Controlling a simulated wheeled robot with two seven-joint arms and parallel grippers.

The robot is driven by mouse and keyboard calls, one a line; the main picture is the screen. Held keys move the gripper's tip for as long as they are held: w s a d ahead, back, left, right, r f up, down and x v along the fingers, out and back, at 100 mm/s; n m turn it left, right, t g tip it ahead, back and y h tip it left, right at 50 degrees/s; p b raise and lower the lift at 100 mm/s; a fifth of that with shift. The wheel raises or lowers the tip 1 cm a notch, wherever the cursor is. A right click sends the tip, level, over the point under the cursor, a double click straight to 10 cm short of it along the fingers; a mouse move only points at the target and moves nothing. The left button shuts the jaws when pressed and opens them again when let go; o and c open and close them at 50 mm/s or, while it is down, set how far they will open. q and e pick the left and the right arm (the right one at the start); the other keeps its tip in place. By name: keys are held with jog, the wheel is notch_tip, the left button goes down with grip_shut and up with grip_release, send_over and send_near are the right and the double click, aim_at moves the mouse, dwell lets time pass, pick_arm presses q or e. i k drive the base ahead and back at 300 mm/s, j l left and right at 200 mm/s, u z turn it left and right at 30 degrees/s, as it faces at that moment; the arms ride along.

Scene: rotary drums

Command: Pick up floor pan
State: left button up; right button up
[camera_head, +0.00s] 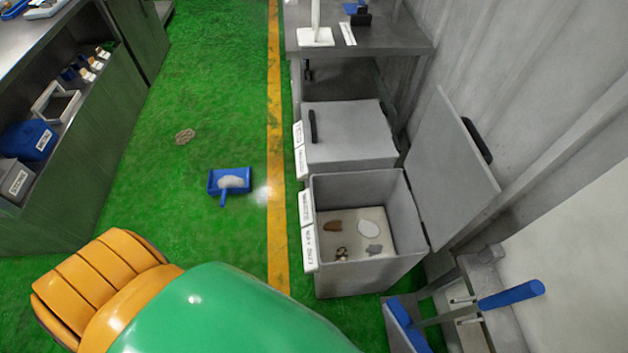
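The floor pan (214,184) is a small blue dustpan lying on the green floor, left of the yellow line. Its short handle points toward the bottom of the picture. A whitish heap (232,182) lies in the pan. Neither of my grippers shows in the head view, so nothing is seen touching the pan.
A yellow line (277,150) runs along the floor. An open grey bin (345,282) with several items inside stands right of it, before a closed grey bin (345,122). A brown patch (185,136) lies on the floor. Shelves (110,115) stand left. Floor around the pan is clear.

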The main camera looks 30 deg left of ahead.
aim_at(224, 182)
jog(key=k+j+u, duration=0.15)
jog(key=u, duration=1.6)
jog(key=i+j, duration=0.15)
